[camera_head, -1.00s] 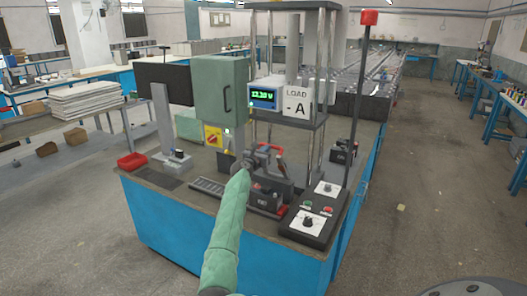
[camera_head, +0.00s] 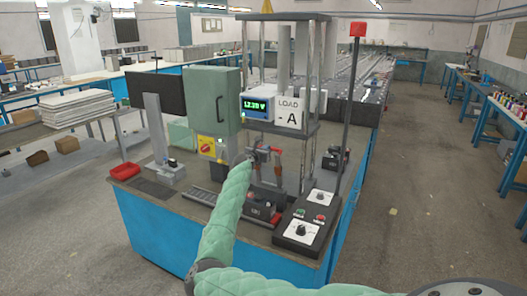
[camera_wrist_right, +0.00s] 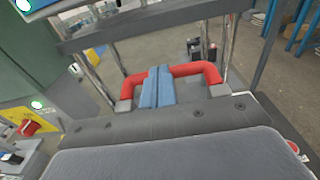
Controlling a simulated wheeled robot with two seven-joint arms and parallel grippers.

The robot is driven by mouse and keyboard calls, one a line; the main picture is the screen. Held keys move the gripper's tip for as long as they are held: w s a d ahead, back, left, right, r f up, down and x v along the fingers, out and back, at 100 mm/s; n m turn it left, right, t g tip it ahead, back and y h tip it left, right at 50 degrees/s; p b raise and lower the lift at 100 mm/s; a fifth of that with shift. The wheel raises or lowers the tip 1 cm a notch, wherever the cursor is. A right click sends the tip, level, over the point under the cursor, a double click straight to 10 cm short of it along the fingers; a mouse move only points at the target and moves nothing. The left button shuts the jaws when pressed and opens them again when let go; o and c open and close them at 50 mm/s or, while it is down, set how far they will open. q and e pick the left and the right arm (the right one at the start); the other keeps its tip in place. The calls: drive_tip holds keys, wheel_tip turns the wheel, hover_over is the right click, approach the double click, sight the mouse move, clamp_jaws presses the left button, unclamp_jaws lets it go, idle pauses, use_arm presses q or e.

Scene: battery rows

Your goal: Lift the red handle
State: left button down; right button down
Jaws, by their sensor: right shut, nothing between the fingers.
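The red handle is a U-shaped bar (camera_wrist_right: 197,71) in the right wrist view, its two ends set in grey brackets. In the head view it shows as orange-red uprights (camera_head: 278,163) between the metal posts of the test stand. My right gripper (camera_head: 262,152) is at the handle's top, partly hidden by its own wrist. In the right wrist view its two blue-grey fingers (camera_wrist_right: 158,76) lie together across the middle of the handle's crossbar, with nothing seen between them. Whether they touch the bar is unclear. My left gripper is not in view.
A black control box with dials (camera_head: 303,228) is at the bench's front right. A red tray (camera_head: 125,169) is at left. A tall pole with a red top (camera_head: 358,30) rises at right.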

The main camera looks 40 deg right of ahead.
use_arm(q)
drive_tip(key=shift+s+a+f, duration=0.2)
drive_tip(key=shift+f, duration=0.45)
use_arm(e)
drive_tip(key=shift+x, duration=0.8)
drive_tip(key=shift+r, duration=0.1)
